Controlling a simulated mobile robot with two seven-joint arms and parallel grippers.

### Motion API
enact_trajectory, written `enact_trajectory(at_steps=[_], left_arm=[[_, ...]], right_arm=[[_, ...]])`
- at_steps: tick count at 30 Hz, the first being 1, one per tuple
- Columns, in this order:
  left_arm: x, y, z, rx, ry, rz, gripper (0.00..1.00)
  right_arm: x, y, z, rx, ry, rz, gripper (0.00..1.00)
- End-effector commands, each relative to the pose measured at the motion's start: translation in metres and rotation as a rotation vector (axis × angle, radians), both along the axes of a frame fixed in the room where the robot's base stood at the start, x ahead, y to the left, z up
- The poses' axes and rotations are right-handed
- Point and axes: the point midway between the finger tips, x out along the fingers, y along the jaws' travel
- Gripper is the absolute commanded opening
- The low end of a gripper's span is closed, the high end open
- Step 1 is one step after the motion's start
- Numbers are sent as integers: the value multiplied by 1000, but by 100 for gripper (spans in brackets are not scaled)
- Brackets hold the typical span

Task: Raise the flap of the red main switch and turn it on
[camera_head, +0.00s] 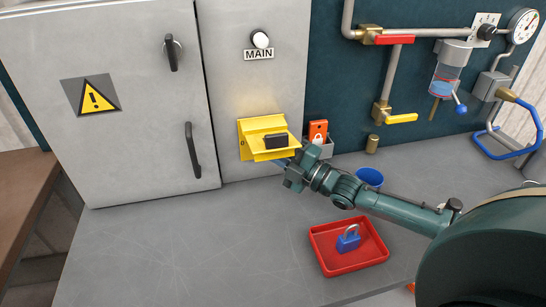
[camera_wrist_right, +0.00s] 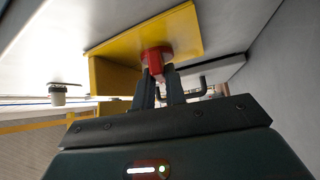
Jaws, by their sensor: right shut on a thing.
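The yellow switch box (camera_head: 262,126) is on the grey cabinet under the MAIN lamp. Its yellow flap (camera_head: 271,155) sticks outward, raised, with a black block (camera_head: 275,142) on it. The red main switch is hidden under the flap in the head view. It shows in the right wrist view as a red knob (camera_wrist_right: 156,56) on a yellow plate (camera_wrist_right: 180,32), with the flap (camera_wrist_right: 115,77) to its left. My right gripper (camera_wrist_right: 160,82) is shut on the knob from the front. In the head view its fingers are mostly hidden below the flap. My left gripper is not in view.
The MAIN lamp (camera_head: 260,39) looks pale. A box with a red tag (camera_head: 318,131) and a blue cup (camera_head: 370,177) stand near my right arm. A red tray (camera_head: 326,256) with a blue padlock (camera_head: 348,240) is on the bench. The bench's left front (camera_head: 170,255) is clear.

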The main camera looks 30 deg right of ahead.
Motion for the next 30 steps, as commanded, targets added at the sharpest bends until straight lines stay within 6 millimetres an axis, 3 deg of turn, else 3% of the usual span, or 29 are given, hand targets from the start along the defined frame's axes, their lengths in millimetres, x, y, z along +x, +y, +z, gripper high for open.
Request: enact_trajectory(at_steps=[4, 13, 14, 21, 30], left_arm=[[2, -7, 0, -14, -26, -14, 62], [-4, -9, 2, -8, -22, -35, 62], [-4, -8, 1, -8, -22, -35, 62], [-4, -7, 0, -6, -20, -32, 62], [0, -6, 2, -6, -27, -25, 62]], right_arm=[[0, 0, -4, 99, -26, -1, 0], [0, 0, -2, 109, -29, 0, 0], [0, 0, -2, 109, -29, 0, 14], [0, 0, -2, 108, -28, 0, 34], [0, 0, -2, 108, -28, 0, 35]])
